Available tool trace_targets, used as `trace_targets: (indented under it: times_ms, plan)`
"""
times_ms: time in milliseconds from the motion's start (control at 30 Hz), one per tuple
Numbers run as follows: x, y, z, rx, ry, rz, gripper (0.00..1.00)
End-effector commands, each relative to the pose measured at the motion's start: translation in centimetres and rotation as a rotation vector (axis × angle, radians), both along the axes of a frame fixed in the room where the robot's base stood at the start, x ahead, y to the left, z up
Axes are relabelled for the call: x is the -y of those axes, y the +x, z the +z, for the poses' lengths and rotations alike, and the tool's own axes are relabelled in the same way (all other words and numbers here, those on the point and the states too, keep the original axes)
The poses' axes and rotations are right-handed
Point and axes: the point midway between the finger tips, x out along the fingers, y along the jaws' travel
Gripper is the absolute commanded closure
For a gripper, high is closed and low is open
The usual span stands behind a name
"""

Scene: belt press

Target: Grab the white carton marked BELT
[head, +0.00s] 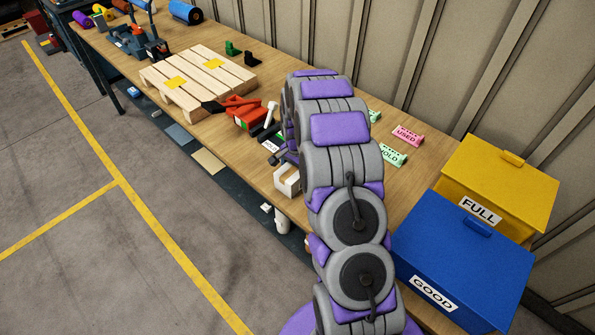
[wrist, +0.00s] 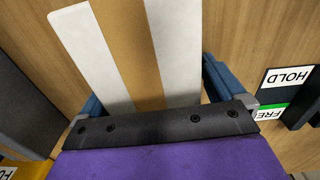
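A white carton with a broad brown stripe down its middle (wrist: 175,45) lies in the upper middle of the wrist view, above the wooden bench top. No BELT mark shows on the part in view. My gripper (wrist: 155,92) has its blue fingers spread wide, one at each side of the carton. The right finger runs close along the carton's right edge; whether either finger touches is unclear. The carton's near end is hidden by my gripper's dark bar. In the head view my arm covers the bench there, and neither carton nor fingers can be made out.
A blue GOOD bin (head: 460,250) and yellow FULL bin (head: 495,185) are right. A HOLD label (wrist: 287,77) sits right of my gripper.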

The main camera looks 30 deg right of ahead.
Motion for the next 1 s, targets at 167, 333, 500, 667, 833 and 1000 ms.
trace_targets:
  times_ms: [167,333,500,667,833,1000]
  plan:
    - [0.61,0.06,-0.12,0.001,0.006,-0.002,0.21]
    - [0.57,0.05,-0.15,0.000,0.005,-0.002,0.37]
    - [0.25,0.03,-0.19,-0.002,0.002,-0.002,0.54]
    - [0.02,-0.01,-0.23,-0.004,0.002,-0.002,0.69]
    - [0.12,0.01,-0.26,-0.004,0.003,-0.001,0.73]
    - [0.22,0.04,-0.06,-0.003,0.003,-0.001,0.73]
